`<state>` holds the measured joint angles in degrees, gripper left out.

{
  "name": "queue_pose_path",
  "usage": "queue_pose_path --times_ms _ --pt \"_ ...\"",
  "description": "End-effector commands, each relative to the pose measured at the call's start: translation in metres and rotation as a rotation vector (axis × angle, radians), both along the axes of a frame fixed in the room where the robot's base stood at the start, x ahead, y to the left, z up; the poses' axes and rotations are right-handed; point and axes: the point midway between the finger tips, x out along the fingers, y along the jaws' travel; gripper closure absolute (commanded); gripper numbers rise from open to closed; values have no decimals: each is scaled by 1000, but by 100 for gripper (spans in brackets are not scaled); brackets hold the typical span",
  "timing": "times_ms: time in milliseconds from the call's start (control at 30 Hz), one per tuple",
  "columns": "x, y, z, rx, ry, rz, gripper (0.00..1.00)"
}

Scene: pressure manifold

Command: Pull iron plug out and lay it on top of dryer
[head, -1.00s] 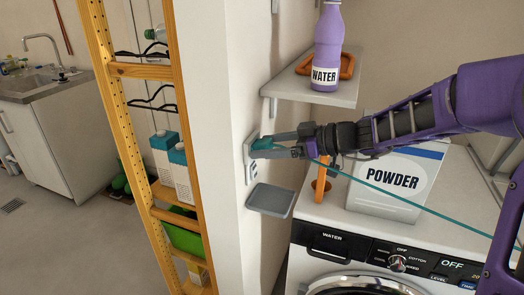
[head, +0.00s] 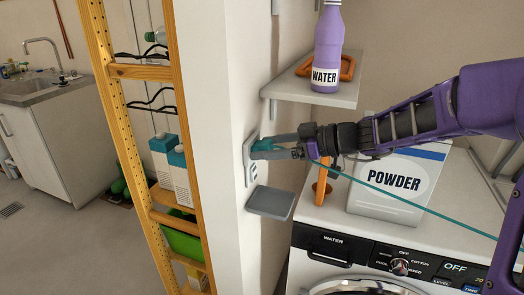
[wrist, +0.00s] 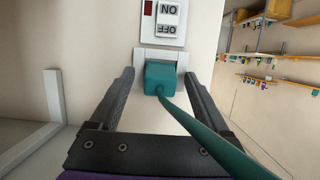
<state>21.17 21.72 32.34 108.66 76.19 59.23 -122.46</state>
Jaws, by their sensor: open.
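The iron plug is a teal block (wrist: 161,77) seated in the wall socket (wrist: 160,56) in the wrist view, with a teal cord running from it. In the head view the plug (head: 263,146) sits against the wall outlet plate (head: 250,160), partly covered by my fingers. My gripper (head: 277,146) is open, with one finger on each side of the plug. In the wrist view the gripper (wrist: 162,84) shows a gap between each finger and the plug. The dryer (head: 420,228) is the white machine at the lower right, its top partly occupied.
A powder box (head: 392,184) and an orange-brown holder (head: 321,186) stand on the machine's top. A small grey wall shelf (head: 271,202) lies below the outlet. A shelf (head: 318,87) with a purple water bottle (head: 328,50) is above. An on/off switch (wrist: 168,15) is beside the socket.

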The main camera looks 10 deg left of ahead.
Motion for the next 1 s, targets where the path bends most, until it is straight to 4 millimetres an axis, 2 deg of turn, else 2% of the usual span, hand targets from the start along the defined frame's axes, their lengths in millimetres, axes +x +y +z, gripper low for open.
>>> queue_pose_path --times_ms 600,1000 --pt "0 0 0 0 0 0 20" --pt "0 0 0 0 0 0 92"
